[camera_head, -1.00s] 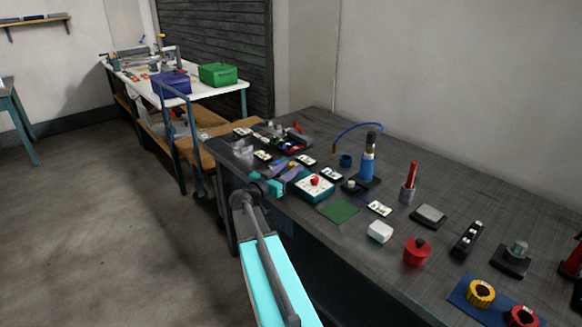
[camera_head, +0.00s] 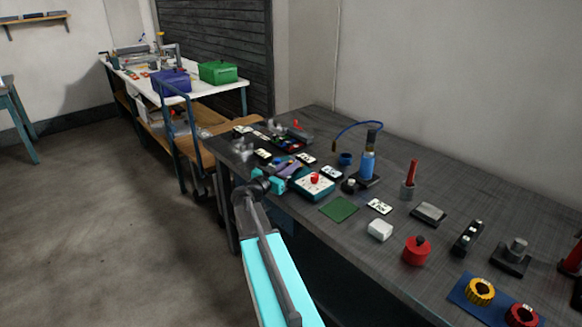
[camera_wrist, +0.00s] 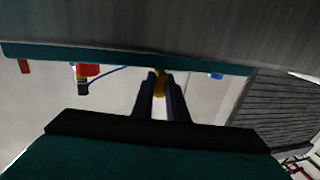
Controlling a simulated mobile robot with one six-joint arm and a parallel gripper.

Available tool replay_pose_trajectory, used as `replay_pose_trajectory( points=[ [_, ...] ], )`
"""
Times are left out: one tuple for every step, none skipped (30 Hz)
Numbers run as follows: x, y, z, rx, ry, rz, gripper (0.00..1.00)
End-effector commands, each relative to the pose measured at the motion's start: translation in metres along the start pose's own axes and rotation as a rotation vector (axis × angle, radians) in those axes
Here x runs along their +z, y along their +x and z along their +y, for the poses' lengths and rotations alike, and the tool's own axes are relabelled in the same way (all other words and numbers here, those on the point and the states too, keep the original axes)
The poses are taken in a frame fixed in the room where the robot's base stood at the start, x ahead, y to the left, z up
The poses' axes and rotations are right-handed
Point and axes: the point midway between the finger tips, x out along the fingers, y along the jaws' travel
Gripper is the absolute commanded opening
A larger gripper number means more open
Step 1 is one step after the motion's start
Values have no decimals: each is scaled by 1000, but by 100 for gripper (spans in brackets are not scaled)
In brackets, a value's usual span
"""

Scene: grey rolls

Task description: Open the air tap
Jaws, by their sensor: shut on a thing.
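My gripper (camera_wrist: 160,90) is shut on a small yellow piece. The yellow piece (camera_wrist: 160,79) shows between the dark purple fingertips in the wrist view; I take it to be the air tap's handle, but its shape is mostly hidden. In the head view my gripper (camera_head: 288,168) is low over the left part of the dark bench, just left of a teal box with a red knob (camera_head: 315,179). My wrist hides part of what is there, and the tap's body cannot be made out.
The grey bench (camera_head: 450,190) is crowded. A blue cylinder with a hose (camera_head: 368,160) stands behind the teal box, with small labelled cards around. A green mat (camera_head: 339,209), a white block (camera_head: 380,230) and a red pot (camera_head: 417,250) lie to the right.

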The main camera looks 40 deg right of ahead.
Motion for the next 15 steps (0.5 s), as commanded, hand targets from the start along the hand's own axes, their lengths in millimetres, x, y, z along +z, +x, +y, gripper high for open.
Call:
replay_pose_trajectory(
  points=[
    [1,0,-1,6,1,0,0],
    [1,0,-1,10,1,0,0],
    [2,0,-2,16,1,0,0],
    [2,1,-2,21,1,0,0],
    [2,1,-3,27,1,0,0],
    [3,1,-3,37,1,1,0],
    [3,1,-4,45,1,1,0],
    [3,1,-4,52,1,1,0],
    [4,2,-5,65,1,1,0],
    [4,2,-5,75,1,1,0],
    [4,2,-6,84,1,1,0],
    [4,2,-7,100,2,1,0],
    [4,2,-8,110,2,1,0],
    [4,3,-8,123,2,1,0],
    [5,3,-10,138,1,1,0]
  ],
)
